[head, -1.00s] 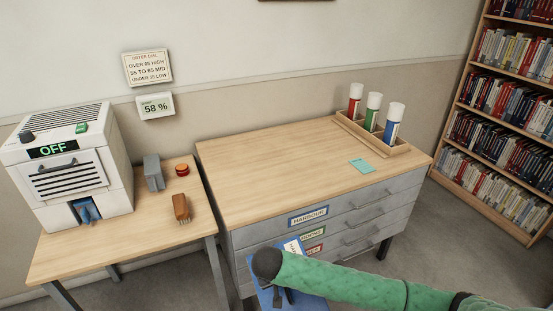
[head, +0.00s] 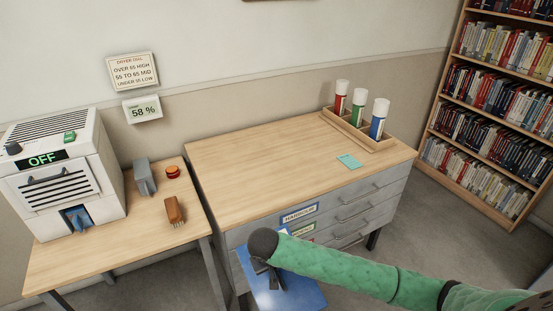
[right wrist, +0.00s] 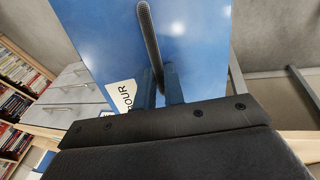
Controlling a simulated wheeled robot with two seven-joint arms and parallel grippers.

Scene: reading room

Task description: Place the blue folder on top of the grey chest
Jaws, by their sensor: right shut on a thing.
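The blue folder (head: 300,294) is in front of the grey chest, below its wooden top, at the bottom of the head view. My right gripper (head: 272,278) is shut on it; in the right wrist view the fingers (right wrist: 160,88) close on a ribbed dark handle of the folder (right wrist: 95,45). A white label reading "...OUR" shows on the folder there. The grey chest (head: 375,198) has a wide wooden top and labelled drawers, one reading HARBOUR (head: 299,214). My left gripper is not in view.
On the chest top are a teal card (head: 349,161) and a wooden rack (head: 364,137) with red, green and blue tubes. The left and middle of the top are clear.

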